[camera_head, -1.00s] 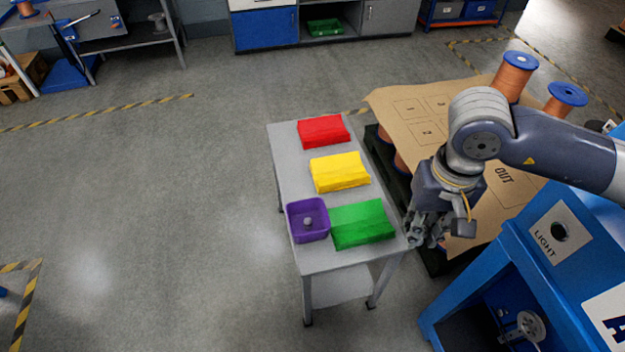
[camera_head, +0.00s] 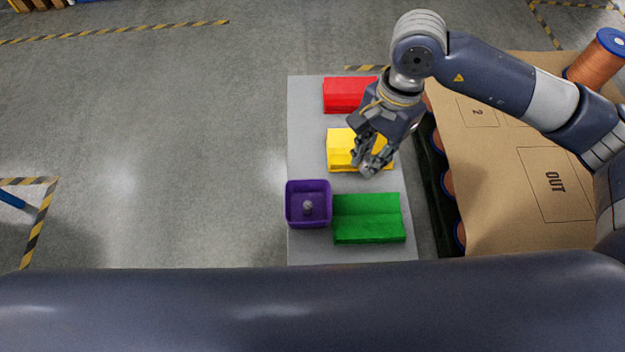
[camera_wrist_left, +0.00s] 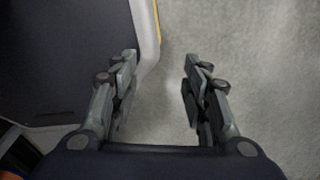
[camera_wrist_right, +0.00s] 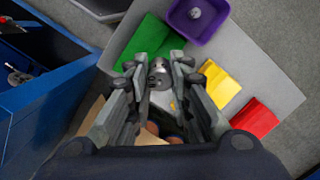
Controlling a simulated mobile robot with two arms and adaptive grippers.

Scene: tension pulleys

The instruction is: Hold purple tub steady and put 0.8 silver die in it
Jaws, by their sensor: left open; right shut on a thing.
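The purple tub (camera_head: 292,212) stands at the table's front left corner. A small grey piece (camera_head: 308,206) lies inside it. In the right wrist view the purple tub (camera_wrist_right: 222,24) is at the top, beyond the fingertips. My right gripper (camera_head: 367,168) is above the table near the yellow bin, behind and right of the tub. It is shut on a small silver die (camera_wrist_right: 160,74), seen between its fingers in the right wrist view. My left gripper (camera_wrist_left: 160,68) is open and empty above bare floor; the head view does not show it.
A green bin (camera_head: 368,218) sits right beside the tub. A yellow bin (camera_head: 342,148) and a red bin (camera_head: 345,95) stand farther back on the grey table (camera_head: 305,120). Cardboard marked OUT (camera_head: 500,190) lies to the right. My arm link crosses the bottom of the head view.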

